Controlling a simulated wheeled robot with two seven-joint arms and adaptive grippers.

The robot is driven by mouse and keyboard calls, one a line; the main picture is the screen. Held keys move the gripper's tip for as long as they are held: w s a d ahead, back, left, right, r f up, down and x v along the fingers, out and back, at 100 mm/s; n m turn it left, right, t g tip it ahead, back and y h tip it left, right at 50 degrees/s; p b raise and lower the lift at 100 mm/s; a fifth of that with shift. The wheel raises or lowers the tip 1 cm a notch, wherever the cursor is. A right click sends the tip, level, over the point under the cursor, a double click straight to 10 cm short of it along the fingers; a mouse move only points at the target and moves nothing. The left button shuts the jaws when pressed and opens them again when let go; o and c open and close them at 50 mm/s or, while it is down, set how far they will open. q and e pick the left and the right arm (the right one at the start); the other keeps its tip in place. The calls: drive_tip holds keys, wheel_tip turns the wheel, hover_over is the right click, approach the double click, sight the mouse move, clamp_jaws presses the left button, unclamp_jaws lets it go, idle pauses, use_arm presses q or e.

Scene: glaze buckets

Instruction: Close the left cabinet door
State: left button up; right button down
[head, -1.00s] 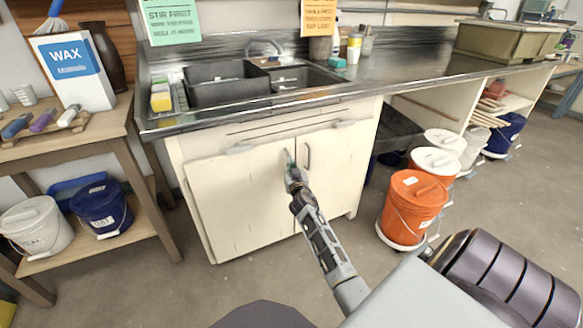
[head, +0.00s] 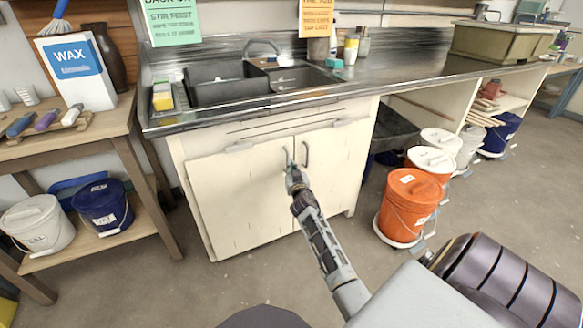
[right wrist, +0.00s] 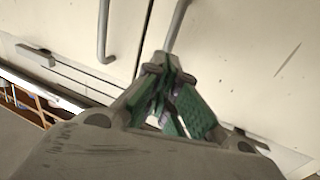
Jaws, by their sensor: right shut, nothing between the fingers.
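The left cabinet door (head: 240,200) is a cream panel under the sink. It looks flush or nearly flush beside the right door (head: 328,185); a small gap cannot be ruled out. Its grey bar handle (head: 285,153) is near the seam and also shows in the right wrist view (right wrist: 178,28). My right gripper (head: 291,166) is in front of this handle, fingertips together and empty; in the wrist view its tips (right wrist: 168,62) overlap the handle's end. Whether they touch it I cannot tell. My left gripper is not in view.
The steel counter (head: 400,75) with a sink overhangs the cabinet. A wooden table (head: 95,125) with buckets on its lower shelf stands at left. An orange bucket (head: 405,208) and other buckets stand at right. The floor before the doors is clear.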

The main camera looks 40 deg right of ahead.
use_arm(q)
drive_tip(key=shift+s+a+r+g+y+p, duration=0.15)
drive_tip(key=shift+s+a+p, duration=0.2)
drive_tip(key=shift+p, duration=0.2)
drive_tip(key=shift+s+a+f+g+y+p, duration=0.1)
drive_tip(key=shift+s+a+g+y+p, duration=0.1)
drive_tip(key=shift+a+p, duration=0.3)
use_arm(e)
drive_tip(key=v, duration=1.1)
drive_tip(key=shift+s+d, duration=0.15)
drive_tip(key=shift+s, duration=0.05)
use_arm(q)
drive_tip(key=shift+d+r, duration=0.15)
